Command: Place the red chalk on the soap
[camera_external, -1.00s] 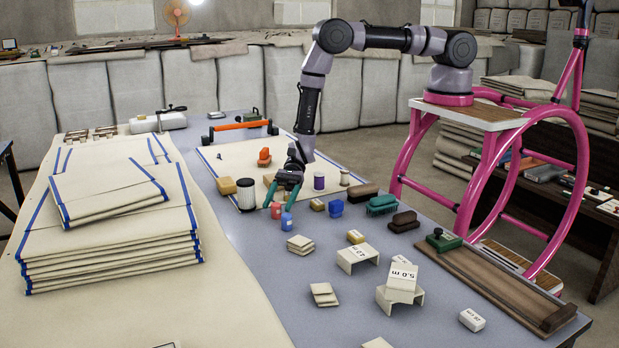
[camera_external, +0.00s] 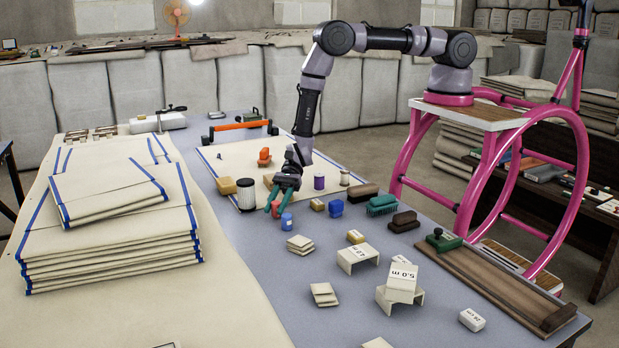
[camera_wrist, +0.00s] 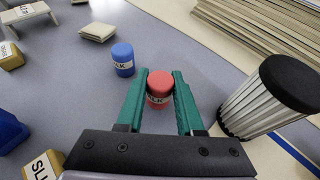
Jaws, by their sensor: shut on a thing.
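The red chalk (camera_external: 275,209) is a small red cylinder with a white label. In the wrist view the red chalk (camera_wrist: 159,88) stands between the green fingers of my gripper (camera_wrist: 160,80). My gripper (camera_external: 279,205) is shut on it, low at the table; I cannot tell whether it is lifted. The soap is not certain to me: small yellow labelled blocks show, one at the middle (camera_external: 317,205) and one nearer the front (camera_external: 355,237). In the wrist view a yellow block (camera_wrist: 42,167) is at the lower left, its label partly cut off.
The blue chalk (camera_external: 287,222) stands just beside the red one. A black-topped pleated cylinder (camera_external: 246,195) is close on the other side. A blue item (camera_external: 336,208) and brushes (camera_external: 382,205) lie to the right. Stacked cloth (camera_external: 110,225) fills the left.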

